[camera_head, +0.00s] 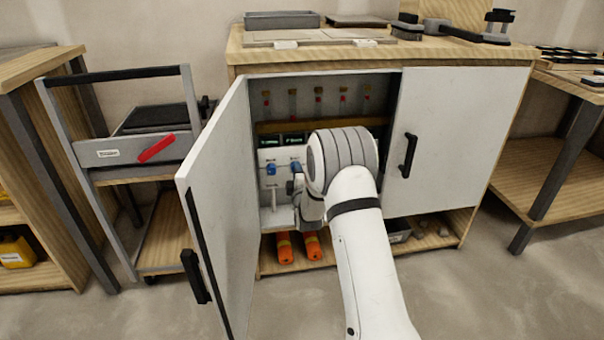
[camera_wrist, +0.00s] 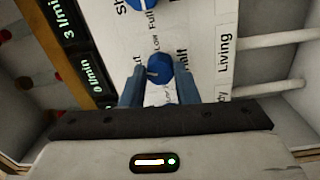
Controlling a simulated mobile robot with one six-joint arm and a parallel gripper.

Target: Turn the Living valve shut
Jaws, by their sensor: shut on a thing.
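My gripper (camera_wrist: 159,85) is shut on a blue valve knob (camera_wrist: 158,68), with one blue finger on each side of it. The knob has a small white mark on its face. The Living label (camera_wrist: 224,52) is on the panel roughly level with this knob, to its right in the wrist view. Dial words beside the knob are partly hidden. A second blue knob (camera_wrist: 142,4) is cut off at the top. A display reading 0 l/min (camera_wrist: 90,76) lies left of the held knob. In the head view, my wrist hides part of the valve panel (camera_head: 272,157).
The cabinet's left door (camera_head: 222,205) stands open beside my arm; the right door (camera_head: 450,130) is shut. Pale pipes (camera_wrist: 275,38) run from the panel. Orange cylinders (camera_head: 285,248) lie on the cabinet floor. A cart (camera_head: 130,150) stands to the left.

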